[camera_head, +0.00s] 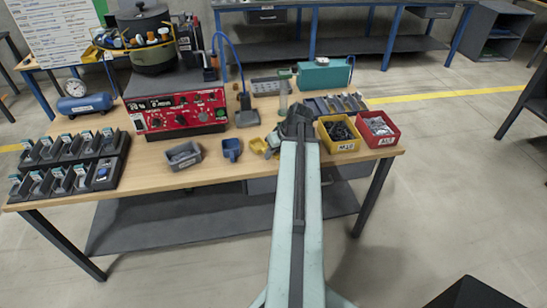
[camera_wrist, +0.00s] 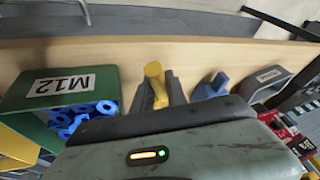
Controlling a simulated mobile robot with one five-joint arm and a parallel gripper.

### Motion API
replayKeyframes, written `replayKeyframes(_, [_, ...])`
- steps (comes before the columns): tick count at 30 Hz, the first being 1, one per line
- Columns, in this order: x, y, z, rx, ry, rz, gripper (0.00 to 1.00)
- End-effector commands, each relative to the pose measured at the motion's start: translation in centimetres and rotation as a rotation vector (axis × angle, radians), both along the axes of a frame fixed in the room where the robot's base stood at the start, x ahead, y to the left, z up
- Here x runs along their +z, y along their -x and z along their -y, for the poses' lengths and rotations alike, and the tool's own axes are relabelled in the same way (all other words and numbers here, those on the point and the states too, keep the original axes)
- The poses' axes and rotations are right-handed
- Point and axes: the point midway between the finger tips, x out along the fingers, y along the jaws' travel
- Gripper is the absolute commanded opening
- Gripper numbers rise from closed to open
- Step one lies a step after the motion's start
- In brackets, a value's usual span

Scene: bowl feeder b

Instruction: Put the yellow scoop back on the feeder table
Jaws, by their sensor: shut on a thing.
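The yellow scoop (camera_head: 258,146) shows at the front edge of the wooden feeder table (camera_head: 222,178), just left of my arm in the head view. In the wrist view its yellow handle (camera_wrist: 154,75) stands up beside a dark grey finger of my gripper (camera_wrist: 165,88). My gripper is shut on the scoop. My wrist housing hides the scoop's lower part, so I cannot tell whether it touches the tabletop. The blue scoop (camera_head: 231,149) is close by on the left; it also shows in the wrist view (camera_wrist: 211,88).
A grey tray (camera_head: 184,156) and red control box (camera_head: 177,112) stand left. A green M12 bin (camera_wrist: 60,87) with blue parts is beside the scoop. Yellow (camera_head: 339,145) and red (camera_head: 378,139) bins stand right of my arm. Dark holders (camera_head: 70,160) fill the table's left end.

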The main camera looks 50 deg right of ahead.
Motion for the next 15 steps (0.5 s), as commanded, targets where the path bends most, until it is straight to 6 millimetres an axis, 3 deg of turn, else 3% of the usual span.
replayKeyframes(6, [-0.23, 0.01, 0.02, -0.001, 0.0, 0.001, 0.0])
replayKeyframes(7, [-0.13, 0.02, 0.03, -0.001, 0.0, 0.0, 0.23])
replayKeyframes(9, [-0.06, 0.02, 0.03, -0.001, 0.0, 0.0, 0.39])
replayKeyframes(15, [-0.06, 0.04, 0.05, -0.001, 0.0, 0.0, 0.39])
